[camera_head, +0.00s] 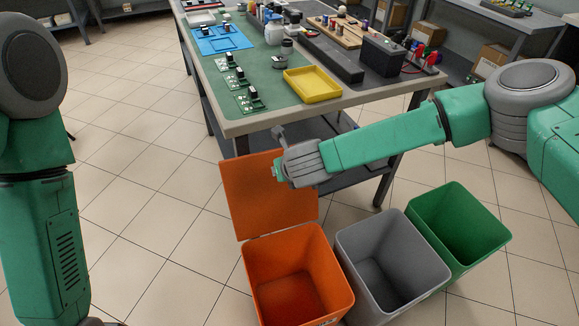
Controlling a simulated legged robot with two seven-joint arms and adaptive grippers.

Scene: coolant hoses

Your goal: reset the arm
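My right arm reaches in from the right, level with the table's front edge. At its far end is a grey ribbed part with a small finger-like piece, my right gripper (281,150) as far as I can make out. It is in front of the raised orange lid (262,200), above the orange bin. Its fingers are too small and overlapped to show whether it is open, and I see nothing held. My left arm hangs down along the left edge, and its gripper is out of the picture below.
An open orange bin (258,275), grey bin (350,262) and green bin (420,218) stand in front of the workbench (290,112). On the bench are a yellow tray (312,84), a blue mat (222,40) and a black box (382,55). The left floor is clear.

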